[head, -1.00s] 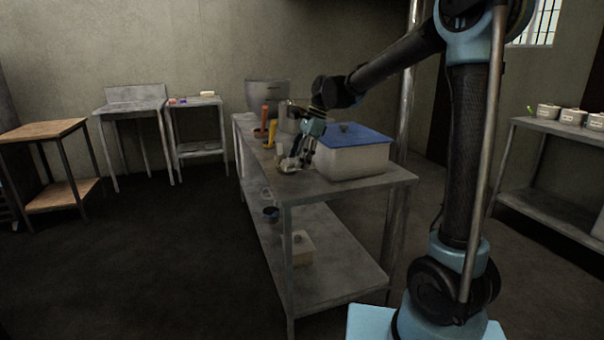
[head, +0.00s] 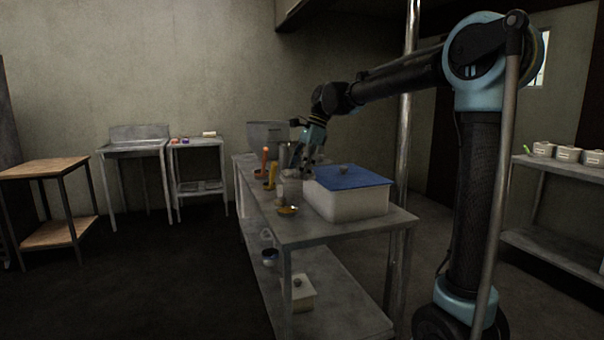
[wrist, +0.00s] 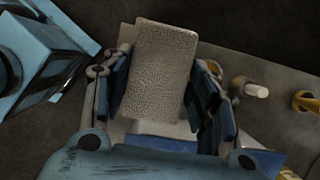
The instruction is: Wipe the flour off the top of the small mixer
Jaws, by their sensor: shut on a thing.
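My gripper (head: 307,165) is raised above the table, beside the blue-lidded bin. In the wrist view its fingers are shut on a pale, textured block (wrist: 163,55), like a sponge or folded cloth. A grey metal machine (head: 267,135) stands at the far end of the table and looks like the small mixer. It is apart from my gripper and partly hidden by things in front. Any flour on its top is too small to tell.
The white bin (head: 345,200) with its blue lid fills the table's near right. A small dish (head: 288,210), an orange-handled tool (head: 265,155), a yellow one (head: 272,176) and a steel pot stand along the metal table (head: 340,232). A pale lidded box (head: 298,292) is on the lower shelf.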

